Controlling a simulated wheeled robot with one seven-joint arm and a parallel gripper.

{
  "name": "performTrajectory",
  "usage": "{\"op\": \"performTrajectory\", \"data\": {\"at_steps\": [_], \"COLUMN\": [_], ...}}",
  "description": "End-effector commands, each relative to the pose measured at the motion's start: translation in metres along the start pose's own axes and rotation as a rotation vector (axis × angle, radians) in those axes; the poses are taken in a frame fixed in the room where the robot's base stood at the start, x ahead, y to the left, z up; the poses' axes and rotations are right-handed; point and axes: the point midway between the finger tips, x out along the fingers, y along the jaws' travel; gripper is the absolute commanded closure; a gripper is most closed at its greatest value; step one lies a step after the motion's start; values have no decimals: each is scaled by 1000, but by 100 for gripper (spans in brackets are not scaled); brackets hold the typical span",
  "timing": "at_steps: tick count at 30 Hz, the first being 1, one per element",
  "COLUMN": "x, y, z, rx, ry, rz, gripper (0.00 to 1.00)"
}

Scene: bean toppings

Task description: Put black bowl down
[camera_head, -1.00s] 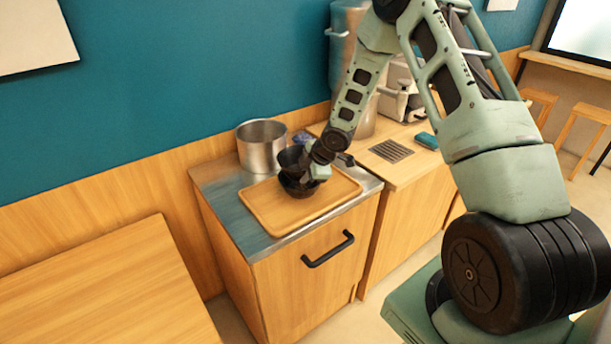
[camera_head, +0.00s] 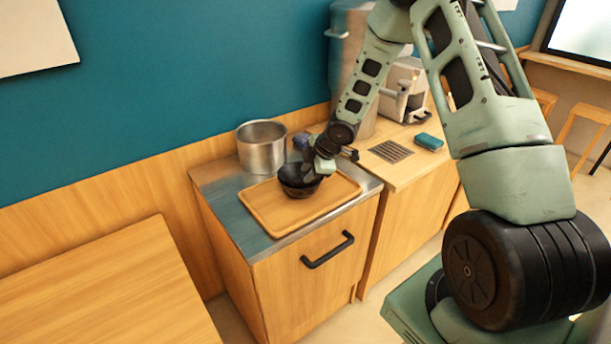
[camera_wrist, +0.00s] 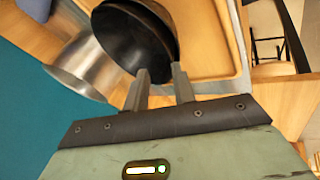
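A black bowl (camera_head: 297,184) sits on the wooden tray (camera_head: 262,208), toward its back middle. In the wrist view, two dark rims lie close together, so the black bowl (camera_wrist: 125,38) appears stacked with a second bowl. My gripper (camera_head: 318,166) is at the right side of the bowls. In the wrist view, the two fingertips of my gripper (camera_wrist: 160,72) are apart at the near rim, with a gap showing between them. Whether they still touch the rim is hard to tell. The inside of the lower bowl is hidden.
A steel pot (camera_head: 262,150) stands close behind the tray, on the left of the metal counter. A small dark blue item lies behind the bowls. The counter on the right holds a drain grate (camera_head: 391,151) and a teal box (camera_head: 429,141). The tray's front is clear.

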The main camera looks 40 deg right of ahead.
Motion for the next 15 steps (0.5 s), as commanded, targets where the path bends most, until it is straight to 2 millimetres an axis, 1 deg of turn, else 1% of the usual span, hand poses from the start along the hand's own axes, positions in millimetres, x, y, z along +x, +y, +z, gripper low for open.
{"op": "performTrajectory", "data": {"at_steps": [1, 6, 10, 12, 15], "x": [-14, -54, -77, -85, -93], "y": [2, 2, 1, 1, 0], "z": [1, 1, 0, 0, 0], "rx": [1, 3, 1, 1, 1], "ry": [-1, -1, -1, 0, 0], "rz": [5, 3, 2, 1, 1], "gripper": [74, 74, 74, 74, 74]}}
